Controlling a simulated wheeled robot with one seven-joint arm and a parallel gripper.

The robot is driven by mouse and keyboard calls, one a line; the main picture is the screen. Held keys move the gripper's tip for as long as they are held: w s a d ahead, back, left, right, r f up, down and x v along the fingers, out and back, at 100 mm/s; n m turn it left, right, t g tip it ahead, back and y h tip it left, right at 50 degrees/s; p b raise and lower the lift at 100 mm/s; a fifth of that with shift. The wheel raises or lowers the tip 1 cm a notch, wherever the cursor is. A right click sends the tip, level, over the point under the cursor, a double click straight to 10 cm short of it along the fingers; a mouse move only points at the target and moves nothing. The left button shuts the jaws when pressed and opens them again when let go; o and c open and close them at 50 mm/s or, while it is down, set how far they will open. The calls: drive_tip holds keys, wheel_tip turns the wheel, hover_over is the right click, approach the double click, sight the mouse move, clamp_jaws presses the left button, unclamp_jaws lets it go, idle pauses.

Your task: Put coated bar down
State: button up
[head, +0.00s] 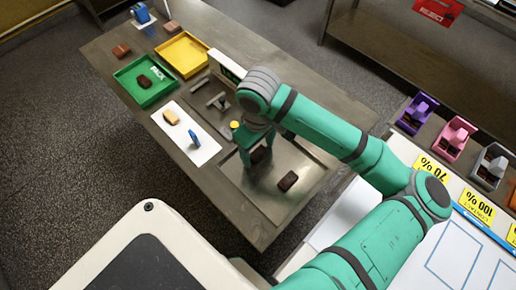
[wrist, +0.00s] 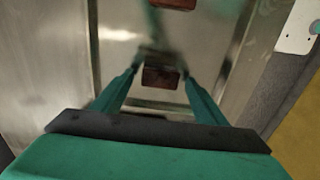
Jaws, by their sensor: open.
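A dark brown coated bar (head: 260,155) lies on the shiny metal tray (head: 240,180) of the table, under my gripper (head: 255,160). In the wrist view this bar (wrist: 160,79) shows between my two spread fingertips (wrist: 160,72), with a finger on each side. My gripper is open; I cannot tell whether either finger touches the bar. A second dark bar (head: 288,181) lies apart on the same metal surface. A dark bar also shows at the top edge of the wrist view (wrist: 175,3).
A green PACK tray (head: 128,96) holds a dark bar. Behind it is an empty yellow tray (head: 180,55). A white mat (head: 205,153) carries a tan bar (head: 171,117) and a blue object (head: 194,139). Grey metal fittings (head: 216,101) stand close to my gripper.

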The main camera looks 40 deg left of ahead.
sight(258, 153)
wheel_tip(258, 153, up, 12)
drive_tip(key=shift+f, duration=0.2)
